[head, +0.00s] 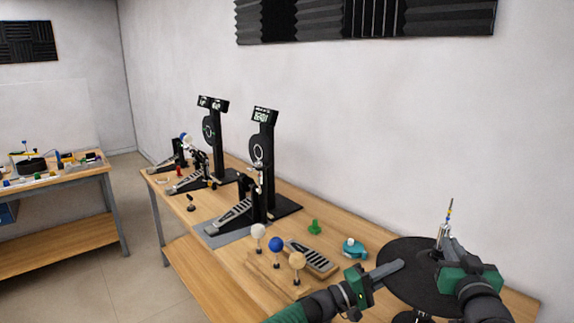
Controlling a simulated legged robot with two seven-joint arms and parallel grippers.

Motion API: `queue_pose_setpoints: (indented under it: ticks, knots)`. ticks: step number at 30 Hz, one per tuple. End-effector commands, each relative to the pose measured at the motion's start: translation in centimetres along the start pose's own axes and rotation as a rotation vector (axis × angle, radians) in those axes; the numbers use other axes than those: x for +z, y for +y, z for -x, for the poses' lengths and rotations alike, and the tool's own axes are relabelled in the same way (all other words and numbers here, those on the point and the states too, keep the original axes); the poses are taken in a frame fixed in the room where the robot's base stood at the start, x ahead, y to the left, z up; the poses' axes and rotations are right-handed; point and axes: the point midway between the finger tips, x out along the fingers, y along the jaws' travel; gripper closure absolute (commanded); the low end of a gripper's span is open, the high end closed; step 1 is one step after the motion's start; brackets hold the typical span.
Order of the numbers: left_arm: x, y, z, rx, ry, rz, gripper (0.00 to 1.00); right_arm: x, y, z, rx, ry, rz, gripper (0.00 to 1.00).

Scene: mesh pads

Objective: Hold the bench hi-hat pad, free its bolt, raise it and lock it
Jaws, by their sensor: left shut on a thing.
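The hi-hat pad (415,296) is a round dark disc at the lower right in the head view. A thin upright rod (448,214) with small coloured parts rises from its middle. My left gripper (399,266) is shut on the pad's left rim. My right gripper (446,248) is over the pad, close beside the metal fitting (440,235) at the rod's foot. The bolt is too small to make out there. I cannot tell whether the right fingers touch the fitting or are closed.
Left of the pad lie a teal round object (354,247), a footboard (312,259) and a block (265,276) with several ball-headed beaters. Pedals on tall black stands (263,150) fill the bench further back. A second bench (60,185) stands at the far left.

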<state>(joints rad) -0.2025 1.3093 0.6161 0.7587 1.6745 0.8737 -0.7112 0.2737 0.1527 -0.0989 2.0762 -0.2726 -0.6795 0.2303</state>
Motion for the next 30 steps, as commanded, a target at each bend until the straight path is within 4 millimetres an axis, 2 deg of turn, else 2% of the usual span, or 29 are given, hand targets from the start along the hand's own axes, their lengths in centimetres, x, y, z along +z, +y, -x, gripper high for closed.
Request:
queue_pose_setpoints:
  ticks: [1, 8, 11, 26, 27, 30]
  knots:
    - [0.23, -0.64, 0.01, -0.009, -0.004, 0.004, 1.0, 0.04, -0.04, 0.01, -0.001, 0.0, 0.0, 1.0]
    - [0.23, -0.64, 0.01, -0.009, -0.004, 0.003, 1.0, 0.04, -0.07, 0.02, -0.001, 0.0, 0.031, 1.0]
    - [0.23, -0.65, 0.01, -0.009, -0.004, 0.004, 1.0, 0.02, -0.06, 0.02, -0.001, 0.0, 0.204, 1.0]
    - [0.21, -0.67, 0.01, -0.01, -0.003, 0.004, 1.0, -0.13, -0.06, 0.02, -0.002, 0.003, 1.403, 1.0]
    - [0.2, -0.67, 0.02, -0.01, -0.003, 0.004, 1.0, -0.13, -0.02, 0.02, -0.002, 0.003, 1.463, 0.92]
    - [0.2, -0.67, 0.02, -0.01, -0.003, 0.004, 1.0, -0.13, 0.04, 0.03, -0.001, 0.002, 1.451, 0.78]
